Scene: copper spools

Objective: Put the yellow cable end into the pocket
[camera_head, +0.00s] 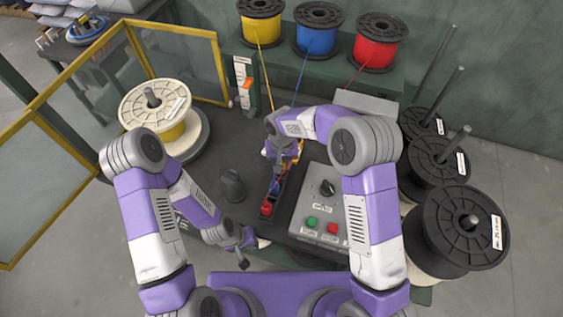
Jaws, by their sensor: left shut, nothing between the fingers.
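The yellow cable (263,66) runs down from the yellow spool (261,20) and passes behind my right arm. A bit of yellow shows beside my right gripper (280,165), but the gripper's fingers are too small and covered to read. A narrow dark holder (275,186) lies below that gripper, with a blue piece and a red cable end (266,208) at it. I cannot make out which pocket is free. My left gripper (246,252) is shut and empty, low in front of the table, left of the control box.
A control box (318,210) with a knob and green and red buttons stands right of the holder. A cream spool (155,100) stands on the left, by a yellow-framed screen (180,30). Black spools (455,230) line the right. Blue (317,38) and red (376,50) spools stand behind.

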